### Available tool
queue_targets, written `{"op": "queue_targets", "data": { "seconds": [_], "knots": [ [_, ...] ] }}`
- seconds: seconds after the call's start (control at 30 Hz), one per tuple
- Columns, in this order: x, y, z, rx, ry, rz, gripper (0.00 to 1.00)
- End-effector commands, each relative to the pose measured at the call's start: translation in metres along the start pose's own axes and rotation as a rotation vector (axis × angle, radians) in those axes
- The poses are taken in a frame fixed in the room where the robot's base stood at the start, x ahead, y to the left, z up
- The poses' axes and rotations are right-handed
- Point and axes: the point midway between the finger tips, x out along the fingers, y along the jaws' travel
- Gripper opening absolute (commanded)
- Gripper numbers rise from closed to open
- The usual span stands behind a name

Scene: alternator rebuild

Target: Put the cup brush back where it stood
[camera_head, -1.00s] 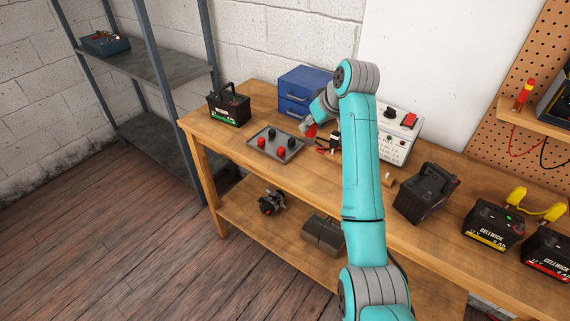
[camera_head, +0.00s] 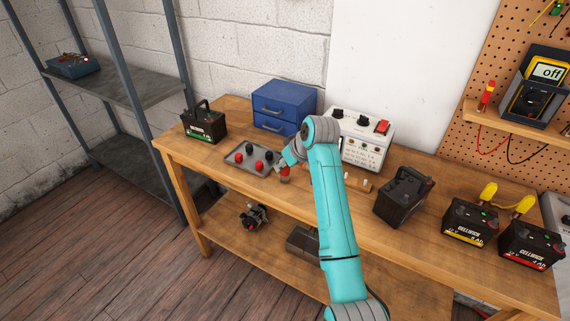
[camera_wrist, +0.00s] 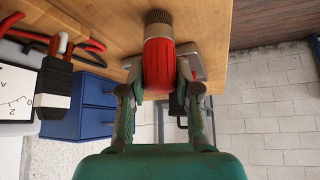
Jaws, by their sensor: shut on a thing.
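The cup brush (camera_wrist: 158,62) has a red body and a dark ribbed or bristled end. In the wrist view my gripper (camera_wrist: 159,75) is shut on its red body, with one finger on each side and the dark end pointing away from my palm. In the head view my gripper (camera_head: 284,167) is over the bench just right of the grey tray, with red of the brush (camera_head: 285,173) showing below it. The head view does not show clearly whether the brush touches the bench.
Behind are blue drawers (camera_head: 283,105) and a white tester (camera_head: 372,140). A black battery (camera_head: 203,124) stands left, another dark one (camera_head: 403,197) right.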

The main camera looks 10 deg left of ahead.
Motion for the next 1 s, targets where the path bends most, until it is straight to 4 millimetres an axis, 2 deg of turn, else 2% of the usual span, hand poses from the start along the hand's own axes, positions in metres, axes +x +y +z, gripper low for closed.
{"op": "queue_targets", "data": {
  "seconds": [0.2,0.23,0.3,0.33,0.73,0.87,1.0],
  "knots": [
    [0.002,0.0,0.002,0.0,0.0,0.0,0.04],
    [0.002,0.0,0.002,0.0,0.0,0.0,0.37],
    [0.002,0.0,0.001,0.0,0.0,0.0,0.54],
    [0.002,0.0,0.001,0.0,0.0,0.0,0.57],
    [-0.004,0.0,0.0,0.0,0.0,0.0,0.57],
    [-0.021,0.001,-0.001,0.0,0.001,0.001,0.57],
    [-0.05,0.001,-0.001,0.001,0.002,0.003,0.57]
  ]
}}
